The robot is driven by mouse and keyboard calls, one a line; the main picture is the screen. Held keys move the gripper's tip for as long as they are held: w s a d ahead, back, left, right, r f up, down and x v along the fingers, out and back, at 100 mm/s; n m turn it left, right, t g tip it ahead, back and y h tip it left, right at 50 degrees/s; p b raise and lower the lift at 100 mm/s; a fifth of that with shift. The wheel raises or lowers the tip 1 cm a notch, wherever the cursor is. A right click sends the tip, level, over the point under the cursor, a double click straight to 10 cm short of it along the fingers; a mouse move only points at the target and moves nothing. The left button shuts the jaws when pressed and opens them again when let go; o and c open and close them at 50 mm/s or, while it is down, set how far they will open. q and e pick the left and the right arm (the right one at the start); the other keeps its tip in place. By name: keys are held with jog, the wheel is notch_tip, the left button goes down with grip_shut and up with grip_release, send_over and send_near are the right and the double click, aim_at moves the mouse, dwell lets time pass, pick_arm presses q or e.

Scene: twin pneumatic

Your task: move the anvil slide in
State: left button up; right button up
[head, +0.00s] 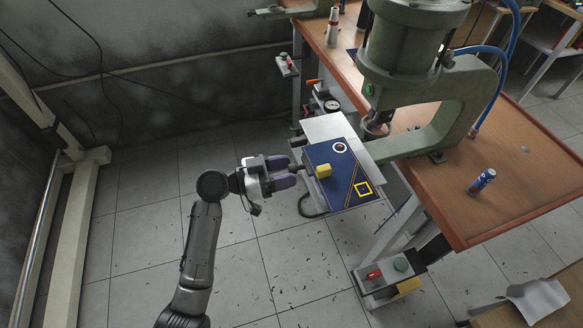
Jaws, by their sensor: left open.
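The anvil slide is a silver plate (326,127) with a dark blue top (345,155), sticking out from under the green press (405,60) beyond the bench's left edge. A yellow block (323,171), a white ring mark and a yellow square outline show on the blue top. My left gripper (292,171) is open at the slide's left edge, its purple fingers pointing at it. A dark handle-like part lies by the fingertips; I cannot tell whether they touch it. My right gripper is not in view.
The wooden bench (510,175) carries the press and a blue can (482,181).

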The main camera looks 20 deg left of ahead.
pick_arm(q)
jog(key=v, duration=1.2)
jog(key=shift+d, duration=0.1)
